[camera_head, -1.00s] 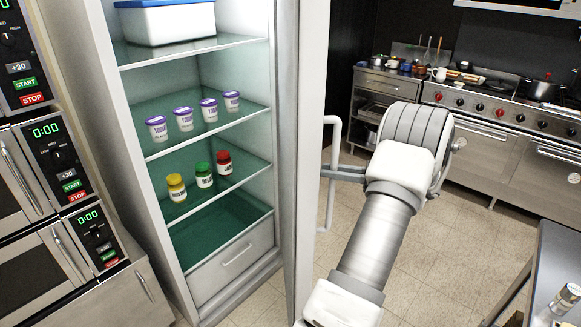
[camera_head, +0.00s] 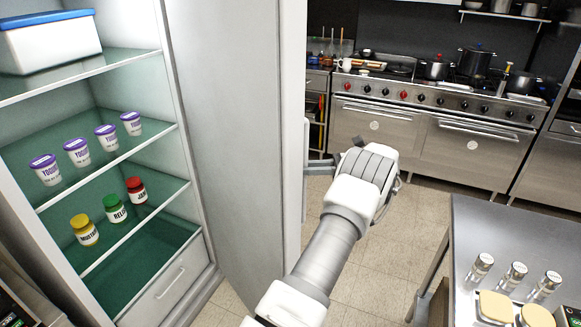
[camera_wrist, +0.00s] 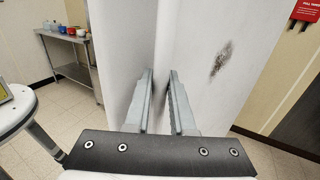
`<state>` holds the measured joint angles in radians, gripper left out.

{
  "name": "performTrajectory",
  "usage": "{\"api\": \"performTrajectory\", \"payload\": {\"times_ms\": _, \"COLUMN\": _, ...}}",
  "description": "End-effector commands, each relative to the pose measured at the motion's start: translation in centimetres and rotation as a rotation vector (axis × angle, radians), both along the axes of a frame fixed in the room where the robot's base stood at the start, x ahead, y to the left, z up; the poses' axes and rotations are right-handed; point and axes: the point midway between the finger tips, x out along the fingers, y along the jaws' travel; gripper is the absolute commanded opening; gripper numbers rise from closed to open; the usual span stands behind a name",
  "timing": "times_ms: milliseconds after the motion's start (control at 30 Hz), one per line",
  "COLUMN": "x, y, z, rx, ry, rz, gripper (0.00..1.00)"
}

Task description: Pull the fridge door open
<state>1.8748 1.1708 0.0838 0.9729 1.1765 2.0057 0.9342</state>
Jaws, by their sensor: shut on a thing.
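The fridge door (camera_head: 240,130) stands open, swung out from the fridge cabinet, with its inner face toward me in the head view. Its vertical bar handle (camera_head: 305,200) shows at the door's outer edge. My gripper (camera_head: 316,168) is at that handle, shut on it, with the fingers partly hidden by my wrist. In the wrist view the two fingers (camera_wrist: 160,105) point at the white door (camera_wrist: 200,45), and the part they hold is hard to make out.
Yogurt cups (camera_head: 77,152), jars (camera_head: 114,208) and a blue-lidded box (camera_head: 50,40) stand on the fridge shelves. A steel table (camera_head: 500,235) with shakers (camera_head: 515,275) is at the right. Stoves (camera_head: 430,140) line the back. Tiled floor is clear between.

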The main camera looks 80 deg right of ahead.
Motion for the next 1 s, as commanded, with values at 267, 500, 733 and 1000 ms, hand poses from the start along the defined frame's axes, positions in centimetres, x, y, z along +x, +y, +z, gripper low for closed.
{"api": "performTrajectory", "payload": {"times_ms": 267, "x": -0.76, "y": -0.28, "z": -0.02, "rx": 0.001, "ry": 0.001, "rz": -0.006, "gripper": 0.00}}
{"api": "performTrajectory", "payload": {"times_ms": 500, "x": -0.73, "y": -0.28, "z": -0.01, "rx": 0.000, "ry": 0.000, "rz": -0.006, "gripper": 0.00}}
{"api": "performTrajectory", "payload": {"times_ms": 733, "x": -0.69, "y": -0.28, "z": 0.01, "rx": 0.000, "ry": 0.000, "rz": -0.005, "gripper": 0.52}}
{"api": "performTrajectory", "payload": {"times_ms": 1000, "x": -0.65, "y": -0.28, "z": 0.04, "rx": -0.001, "ry": 0.000, "rz": -0.005, "gripper": 0.52}}
